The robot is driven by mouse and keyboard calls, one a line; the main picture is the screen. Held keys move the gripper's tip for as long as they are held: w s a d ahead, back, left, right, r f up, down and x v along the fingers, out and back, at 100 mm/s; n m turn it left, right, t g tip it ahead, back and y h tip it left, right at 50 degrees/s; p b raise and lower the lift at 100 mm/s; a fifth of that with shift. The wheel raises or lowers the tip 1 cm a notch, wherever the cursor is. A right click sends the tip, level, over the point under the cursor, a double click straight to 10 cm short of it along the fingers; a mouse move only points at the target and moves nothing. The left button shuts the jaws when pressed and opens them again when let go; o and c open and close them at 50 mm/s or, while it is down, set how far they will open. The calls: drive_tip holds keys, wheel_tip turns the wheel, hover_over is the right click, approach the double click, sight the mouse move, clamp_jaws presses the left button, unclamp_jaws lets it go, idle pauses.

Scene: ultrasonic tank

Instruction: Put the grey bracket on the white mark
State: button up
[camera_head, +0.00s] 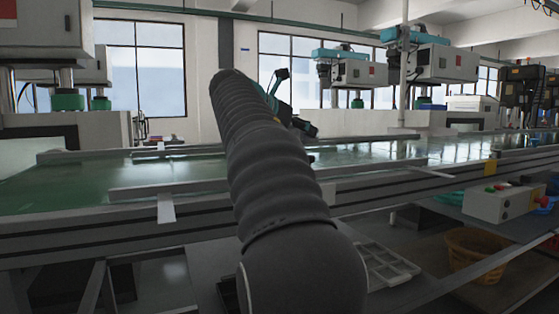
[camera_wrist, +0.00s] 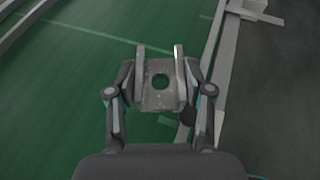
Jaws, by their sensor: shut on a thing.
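The grey bracket (camera_wrist: 159,97) is a metal plate with a round hole and two raised side flanges. It shows in the wrist view between the fingers of my gripper (camera_wrist: 160,77), which is shut on it from both sides. The bracket is over a green surface (camera_wrist: 75,85); the gap between them cannot be judged. In the head view my arm covers most of my gripper, and the bracket cannot be made out. I cannot make out a white mark in either view; pale lines cross the green surface.
A metal rail (camera_wrist: 222,60) edges the green surface on the right in the wrist view, with dark floor beyond. In the head view, rails (camera_head: 210,185) run along the green line. Press machines (camera_head: 440,62) stand behind. A basket (camera_head: 475,255) sits low at right.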

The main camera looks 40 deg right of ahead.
drive_tip(key=w+f, duration=0.1)
drive_tip(key=w, duration=0.1)
drive_tip(key=w+f, duration=0.1)
drive_tip(key=w, duration=0.1)
drive_tip(key=w+f, duration=0.2)
drive_tip(key=shift+w+d+f, duration=0.1)
drive_tip(key=shift+w+d, duration=0.25)
drive_tip(key=shift+f+b, duration=1.2)
drive_tip(key=shift+f, duration=0.8)
drive_tip(key=o, duration=1.3)
drive_tip(key=shift+c, duration=0.2)
drive_tip(key=shift+r, duration=0.15)
drive_tip(key=p+v, duration=0.1)
drive_tip(key=v, duration=1.1)
drive_tip(key=shift+p, duration=0.35)
